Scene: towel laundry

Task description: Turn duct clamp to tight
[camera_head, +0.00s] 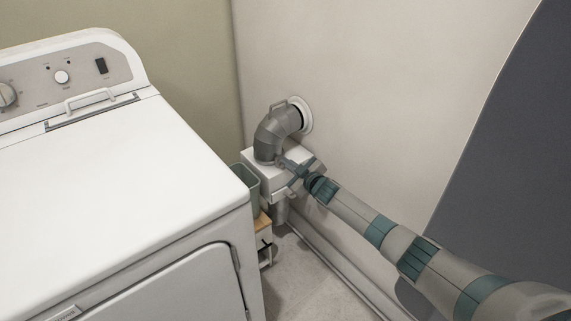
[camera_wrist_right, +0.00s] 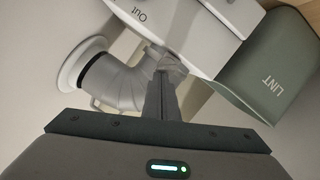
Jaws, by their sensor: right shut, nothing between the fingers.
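The grey duct elbow (camera_head: 272,133) runs from a round white wall flange (camera_head: 305,114) down to a white box (camera_head: 258,178). It also shows in the right wrist view (camera_wrist_right: 118,82), beside the box face marked "Out" (camera_wrist_right: 150,18). A small light-grey piece (camera_wrist_right: 168,58) at the duct's joint with the box may be the clamp; its setting cannot be read. My right gripper (camera_head: 284,161) is shut and empty, its fingertips right at this joint. The fingers (camera_wrist_right: 163,82) partly hide it, so contact cannot be told. My left gripper is not in view.
A white washer or dryer (camera_head: 110,180) fills the left side. A small wooden-topped shelf (camera_head: 263,222) stands below. The wall (camera_head: 400,80) is close behind my right arm.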

